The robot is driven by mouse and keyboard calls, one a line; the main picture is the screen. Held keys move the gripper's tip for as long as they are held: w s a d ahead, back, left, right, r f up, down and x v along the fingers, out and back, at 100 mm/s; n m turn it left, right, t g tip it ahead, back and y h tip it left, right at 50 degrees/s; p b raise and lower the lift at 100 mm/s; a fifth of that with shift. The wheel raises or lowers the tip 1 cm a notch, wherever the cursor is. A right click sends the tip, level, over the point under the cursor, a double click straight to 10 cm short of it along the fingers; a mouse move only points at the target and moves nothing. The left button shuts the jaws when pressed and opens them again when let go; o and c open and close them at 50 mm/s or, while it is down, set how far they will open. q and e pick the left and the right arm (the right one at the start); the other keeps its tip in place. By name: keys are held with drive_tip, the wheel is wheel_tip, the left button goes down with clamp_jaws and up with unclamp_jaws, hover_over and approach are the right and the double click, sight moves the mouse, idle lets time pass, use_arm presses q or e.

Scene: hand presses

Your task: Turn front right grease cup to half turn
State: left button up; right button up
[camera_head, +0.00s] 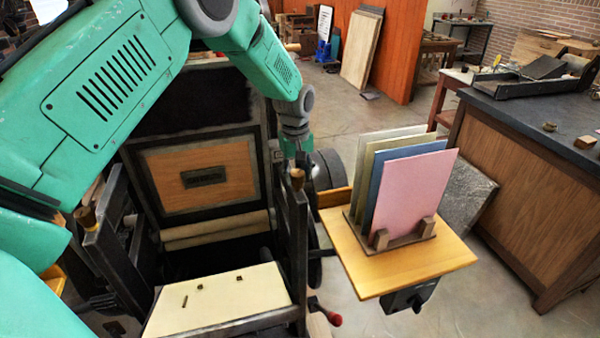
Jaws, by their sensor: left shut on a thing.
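The press has a dark frame with two side posts. A small brass-coloured grease cup (297,175) sits on top of the right post (294,232). My left arm reaches across from the left, and my left gripper (294,160) points down at this cup, shut on it. The fingers are small and dark here, so their exact grip and the cup's turn angle are hard to make out. A second brass-coloured cup (86,217) stands on the left post, clear of the gripper. My right gripper is not in view.
A wooden side shelf (440,262) with upright coloured sheets (408,190) stands close right of the post. A cream press bed (215,303) with small pieces lies in front. A red-handled crank (325,315) is below. A dark-topped bench (540,125) is farther right.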

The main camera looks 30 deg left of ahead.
use_arm(q)
drive_tip(key=m, duration=0.3)
drive_tip(key=shift+w+a+r+m, duration=0.15)
drive_tip(key=shift+w+a+m, duration=0.05)
drive_tip(key=shift+m, duration=0.2)
drive_tip(key=m, duration=0.3)
drive_tip(key=shift+m, duration=0.3)
drive_tip(key=m, duration=0.3)
drive_tip(key=shift+m, duration=0.3)
drive_tip(key=m, duration=0.3)
drive_tip(key=shift+m, duration=0.3)
drive_tip(key=m, duration=0.4)
drive_tip(key=shift+w+m+g, duration=0.1)
drive_tip(key=shift+m+g, duration=0.2)
drive_tip(key=m, duration=0.4)
drive_tip(key=shift+d+m, duration=0.1)
drive_tip(key=shift+m, duration=0.3)
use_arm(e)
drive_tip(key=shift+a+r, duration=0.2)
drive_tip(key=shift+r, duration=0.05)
